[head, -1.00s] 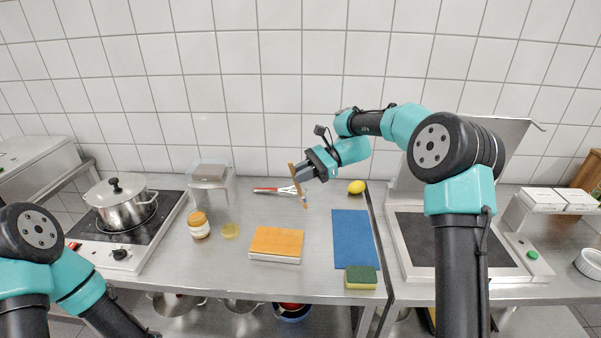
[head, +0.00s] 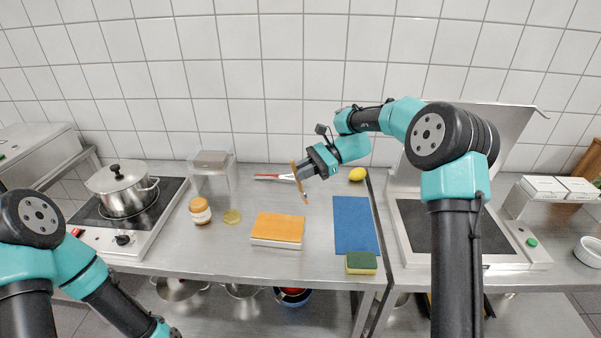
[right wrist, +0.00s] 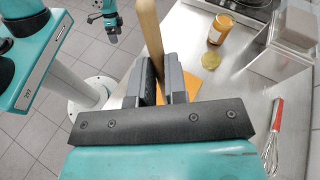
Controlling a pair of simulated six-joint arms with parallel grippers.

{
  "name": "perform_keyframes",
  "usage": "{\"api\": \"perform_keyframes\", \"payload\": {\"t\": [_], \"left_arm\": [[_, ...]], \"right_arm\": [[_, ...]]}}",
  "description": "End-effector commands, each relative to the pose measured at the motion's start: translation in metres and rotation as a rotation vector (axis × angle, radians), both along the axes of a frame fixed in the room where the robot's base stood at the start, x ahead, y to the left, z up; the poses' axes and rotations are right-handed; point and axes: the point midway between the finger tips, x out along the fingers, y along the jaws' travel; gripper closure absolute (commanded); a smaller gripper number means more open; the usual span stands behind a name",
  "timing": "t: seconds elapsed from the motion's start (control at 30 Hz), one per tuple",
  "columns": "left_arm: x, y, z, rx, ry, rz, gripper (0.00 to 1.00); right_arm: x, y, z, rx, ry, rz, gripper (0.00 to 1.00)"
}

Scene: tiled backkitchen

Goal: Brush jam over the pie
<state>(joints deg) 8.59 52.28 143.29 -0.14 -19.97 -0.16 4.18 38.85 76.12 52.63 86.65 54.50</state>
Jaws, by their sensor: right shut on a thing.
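The pie (head: 278,228) is a flat rectangular thing with an orange top and pale sides, in the middle of the steel table. A jam jar (head: 201,213) with an orange-brown lid stands to its left. A small yellow round patch or dish (head: 232,216) lies between them. My right gripper (head: 302,172) is shut on a brush with a wooden handle (right wrist: 150,35), above the table behind and right of the pie, apart from it. The bristles cannot be made out. My left gripper (right wrist: 111,32) shows small in the right wrist view; its jaws are unclear.
A red-handled whisk (head: 272,177) lies behind the pie. A clear container (head: 212,182) stands behind the jar. A blue mat (head: 354,226), a sponge (head: 361,263) and a lemon (head: 357,174) are at the right. A pot (head: 122,190) sits on the left hob.

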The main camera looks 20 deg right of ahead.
Motion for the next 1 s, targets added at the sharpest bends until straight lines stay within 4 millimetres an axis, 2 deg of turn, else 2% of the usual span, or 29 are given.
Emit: {"api": "perform_keyframes", "payload": {"t": [0.27, 0.43, 1.0], "left_arm": [[0.000, 0.000, 0.000, 0.000, 0.000, 0.000, 0.09], [0.000, 0.000, 0.000, 0.000, 0.000, 0.000, 0.09], [0.000, 0.000, 0.000, 0.000, 0.000, 0.000, 0.09]], "right_arm": [[0.000, -0.001, 0.002, 0.000, 0.000, -0.002, 1.00], [0.000, 0.000, -0.003, 0.000, 0.001, 0.000, 1.00], [0.003, 0.010, -0.053, 0.000, 0.001, 0.016, 1.00]]}}
